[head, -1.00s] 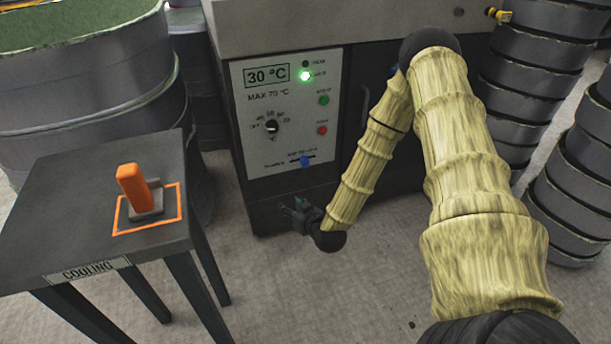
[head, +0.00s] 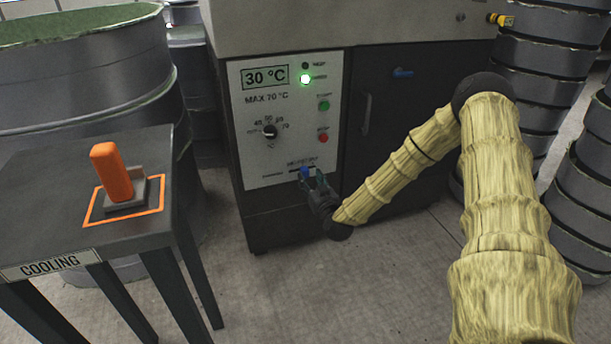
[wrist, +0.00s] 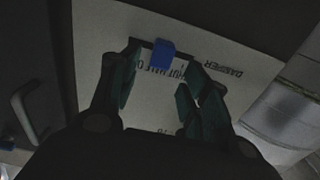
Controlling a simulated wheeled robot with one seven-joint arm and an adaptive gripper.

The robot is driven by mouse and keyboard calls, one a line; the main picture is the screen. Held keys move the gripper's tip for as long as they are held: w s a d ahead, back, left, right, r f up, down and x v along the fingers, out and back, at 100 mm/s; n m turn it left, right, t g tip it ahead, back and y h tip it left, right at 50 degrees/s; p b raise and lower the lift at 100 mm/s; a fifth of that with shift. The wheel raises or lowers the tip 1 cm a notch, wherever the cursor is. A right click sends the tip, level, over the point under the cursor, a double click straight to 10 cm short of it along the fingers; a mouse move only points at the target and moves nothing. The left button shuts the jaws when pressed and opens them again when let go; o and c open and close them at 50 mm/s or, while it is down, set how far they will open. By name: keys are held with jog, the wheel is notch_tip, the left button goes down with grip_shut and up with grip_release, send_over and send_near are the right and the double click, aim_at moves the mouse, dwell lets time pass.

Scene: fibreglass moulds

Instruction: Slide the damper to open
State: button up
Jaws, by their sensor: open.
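The damper is a small blue slider knob (head: 304,172) low on the white control panel (head: 290,110) of the dark machine. In the wrist view the blue knob (wrist: 162,54) stands out from the panel above upside-down printing, with the word DAMPER to its right. My gripper (head: 316,180) is at the panel's lower right edge, at the knob. In the wrist view my gripper (wrist: 163,66) is open, with one dark green finger on each side of the knob and gaps showing. My fingers cover part of the slot and its lettering, so the knob's exact setting is unclear.
A dark table (head: 40,185) labelled COOLING stands at left, with an orange-handled object (head: 113,175) in an orange outline. A large round tank (head: 80,80) is behind it. Stacked grey moulds (head: 540,80) stand at right. Open floor lies in front of the machine.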

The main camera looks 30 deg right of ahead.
aim_at(306, 173)
jog(key=shift+b+x, duration=0.75)
jog(key=shift+x, duration=2.1)
jog(key=shift+a, duration=0.1)
grip_shut()
